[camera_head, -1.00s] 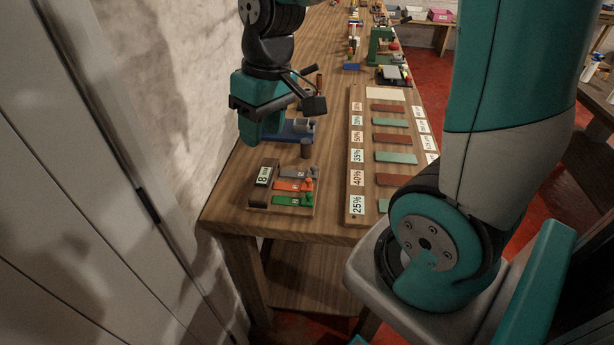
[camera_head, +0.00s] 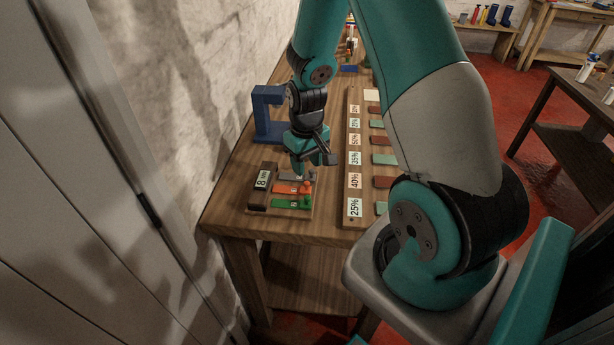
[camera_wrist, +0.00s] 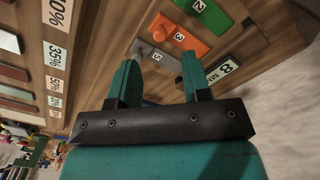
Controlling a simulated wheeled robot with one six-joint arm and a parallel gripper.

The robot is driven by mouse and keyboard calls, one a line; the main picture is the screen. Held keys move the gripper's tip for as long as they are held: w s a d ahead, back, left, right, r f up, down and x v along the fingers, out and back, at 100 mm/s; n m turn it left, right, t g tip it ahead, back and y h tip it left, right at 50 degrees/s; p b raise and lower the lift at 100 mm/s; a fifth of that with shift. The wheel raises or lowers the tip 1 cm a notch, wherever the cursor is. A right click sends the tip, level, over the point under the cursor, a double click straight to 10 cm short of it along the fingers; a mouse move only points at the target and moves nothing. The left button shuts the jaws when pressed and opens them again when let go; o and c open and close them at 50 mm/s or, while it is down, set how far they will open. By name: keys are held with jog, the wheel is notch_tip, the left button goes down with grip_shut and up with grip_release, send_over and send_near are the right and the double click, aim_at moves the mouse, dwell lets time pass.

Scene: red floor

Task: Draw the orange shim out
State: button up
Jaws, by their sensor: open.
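The orange shim (camera_head: 287,188) lies on a small wooden board (camera_head: 262,206) at the near left corner of the table, between a grey shim (camera_head: 288,177) and a green shim (camera_head: 286,203). In the wrist view the orange shim (camera_wrist: 183,36) lies just beyond the fingers, with a small orange knob at one end. The grey shim (camera_wrist: 158,55) is nearer the fingers and the green shim (camera_wrist: 208,14) is farther. My gripper (camera_head: 300,172) is above the board's far side; in the wrist view my gripper (camera_wrist: 158,78) is open, with nothing seen held between its fingers.
A label reading 8 mm (camera_head: 262,180) stands at the board's left end. A long rack (camera_head: 353,222) of percent labels and coloured plates lies to the right. A blue clamp-shaped block (camera_head: 262,115) stands behind by the wall.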

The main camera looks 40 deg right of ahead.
aim_at(307, 182)
notch_tip(307, 182, down, 6)
jog(key=shift+r+p, duration=0.1)
jog(key=shift+p, duration=0.25)
grip_shut()
